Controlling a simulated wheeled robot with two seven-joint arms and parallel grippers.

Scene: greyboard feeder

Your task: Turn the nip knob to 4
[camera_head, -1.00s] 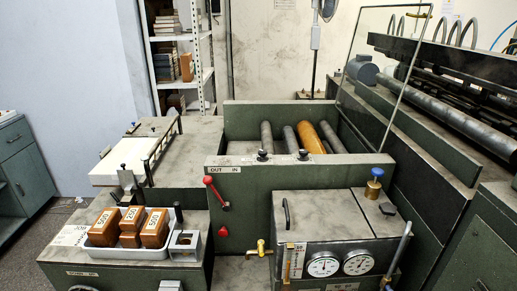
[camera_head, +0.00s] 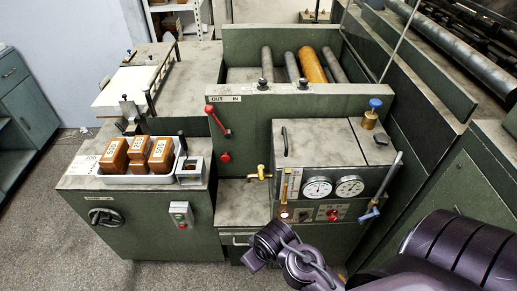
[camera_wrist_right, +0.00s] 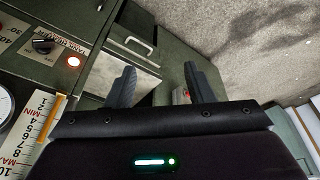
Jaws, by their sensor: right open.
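No label that I can read says nip. A round black knob (camera_head: 103,217) sits on the front of the left cabinet, under a small unreadable label. Two small black knobs, one on the left (camera_head: 264,84) and one on the right (camera_head: 303,84), stand on top of the roller frame. A black pointer knob (camera_wrist_right: 42,45) shows on the panel in the right wrist view, beside a lit lamp (camera_wrist_right: 73,62). My right gripper (camera_wrist_right: 158,78) is open and empty, in front of the central cabinet. My left gripper is out of view.
Two gauges, left (camera_head: 318,187) and right (camera_head: 349,186), face forward on the control box. A red lever (camera_head: 217,121), yellow tap (camera_head: 259,173) and blue-handled lever (camera_head: 388,182) stick out. A white tray (camera_head: 140,179) holds wooden blocks. Floor at front left is clear.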

